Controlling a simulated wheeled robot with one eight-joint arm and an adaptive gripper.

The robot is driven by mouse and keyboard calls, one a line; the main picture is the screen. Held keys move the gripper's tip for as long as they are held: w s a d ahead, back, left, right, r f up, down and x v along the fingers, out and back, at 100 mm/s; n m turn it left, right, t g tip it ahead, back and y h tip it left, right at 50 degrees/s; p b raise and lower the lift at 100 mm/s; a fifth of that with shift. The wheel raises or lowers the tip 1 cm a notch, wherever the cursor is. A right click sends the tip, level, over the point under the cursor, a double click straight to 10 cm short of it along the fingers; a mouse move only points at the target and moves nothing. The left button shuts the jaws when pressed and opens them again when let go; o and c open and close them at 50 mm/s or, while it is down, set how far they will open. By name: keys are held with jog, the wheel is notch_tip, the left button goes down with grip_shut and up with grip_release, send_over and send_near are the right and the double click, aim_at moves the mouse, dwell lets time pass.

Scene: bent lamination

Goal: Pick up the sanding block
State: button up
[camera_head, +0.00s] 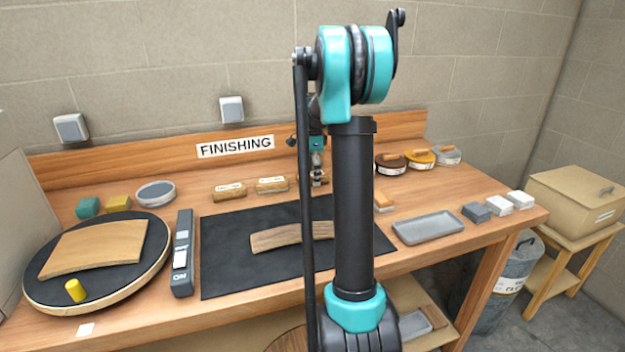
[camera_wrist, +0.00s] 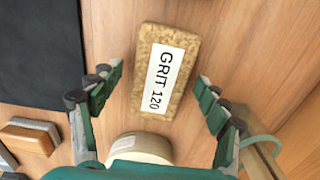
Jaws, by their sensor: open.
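A tan cork-like sanding block (camera_wrist: 142,100) with a white "GRIT 120" label lies on the wooden bench in the wrist view. My gripper (camera_wrist: 160,79) is open, with one finger on each side of the block's lower half in the picture. Clear gaps show between both fingers and the block, and nothing is held. In the head view my gripper (camera_head: 316,168) points down at the back of the bench, and it and my arm partly hide the block (camera_head: 321,181) there. Two similar labelled blocks, one at the left (camera_head: 229,191) and one nearer (camera_head: 271,185), lie to its left.
A black mat (camera_head: 235,250) lies in front, with a curved wooden strip (camera_head: 275,239) on it. A wood-topped block (camera_wrist: 27,139) lies left in the wrist view. A grey tray (camera_head: 428,227) and several round tins stand right. The back board (camera_head: 100,157) rises close behind.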

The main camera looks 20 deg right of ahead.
aim_at(312, 174)
jog(key=shift+f, duration=0.15)
jog(key=c, duration=1.2)
jog(key=shift+c, duration=0.2)
notch_tip(312, 174, up, 20)
